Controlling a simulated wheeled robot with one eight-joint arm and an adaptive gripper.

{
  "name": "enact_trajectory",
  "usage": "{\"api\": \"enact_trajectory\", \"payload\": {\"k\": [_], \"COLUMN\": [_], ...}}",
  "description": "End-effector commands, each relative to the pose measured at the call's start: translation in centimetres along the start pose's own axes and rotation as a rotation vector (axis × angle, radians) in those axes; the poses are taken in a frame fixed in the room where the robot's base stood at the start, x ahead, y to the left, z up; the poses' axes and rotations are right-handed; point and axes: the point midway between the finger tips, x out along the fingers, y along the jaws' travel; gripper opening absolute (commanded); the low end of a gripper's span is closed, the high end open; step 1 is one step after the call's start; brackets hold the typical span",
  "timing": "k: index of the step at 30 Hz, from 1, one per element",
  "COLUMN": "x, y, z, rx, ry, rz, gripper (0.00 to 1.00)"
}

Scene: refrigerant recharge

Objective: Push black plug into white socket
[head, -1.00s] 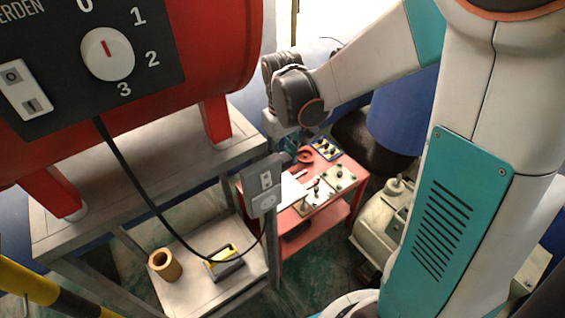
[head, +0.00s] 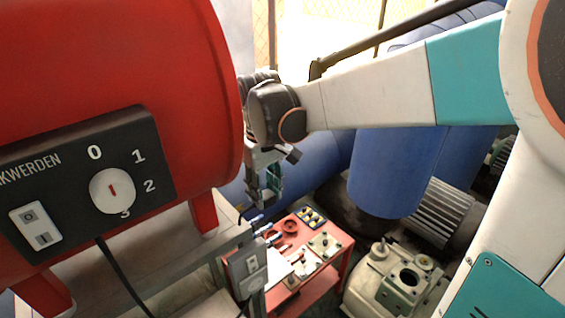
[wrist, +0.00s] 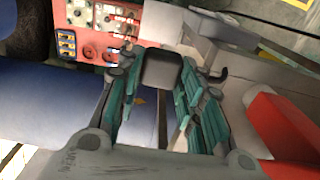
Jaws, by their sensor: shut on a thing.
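My gripper (head: 268,190) hangs downward, left of the picture's middle in the head view. In the wrist view its teal fingers (wrist: 158,95) are shut on the black plug (wrist: 161,68), a dark block between the fingertips. The plug is too small to make out in the head view. The white socket (head: 252,265) is on a grey box on a post at the bench's corner. It is below and slightly left of my gripper in the picture, and the plug is apart from it. Which way the plug's pins point cannot be told.
A red tank (head: 95,75) with a dial panel stands on the bench at left; a black cable (head: 122,278) hangs from it. A blue drum (head: 395,170) and grey machines (head: 398,285) are at right.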

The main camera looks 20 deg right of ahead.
Motion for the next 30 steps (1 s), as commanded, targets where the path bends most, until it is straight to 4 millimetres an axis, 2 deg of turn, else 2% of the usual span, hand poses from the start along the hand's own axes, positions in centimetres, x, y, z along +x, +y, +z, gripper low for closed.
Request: {"api": "enact_trajectory", "payload": {"k": [8, 11, 14, 19, 24, 30], "x": [0.1, 0.9, 2.9, 7.6, 11.3, 12.7], "y": [-0.1, 0.0, 0.3, 0.9, 1.3, 1.4], "z": [0.2, -0.3, -1.4, -3.5, -4.6, -4.9], "rx": [0.000, 0.016, 0.057, 0.155, 0.231, 0.263], "ry": [0.000, 0.000, 0.000, 0.000, 0.000, 0.000], "rz": [0.000, 0.000, 0.000, 0.000, 0.000, 0.000], "gripper": [0.14, 0.14, 0.14, 0.14, 0.14, 0.14]}}
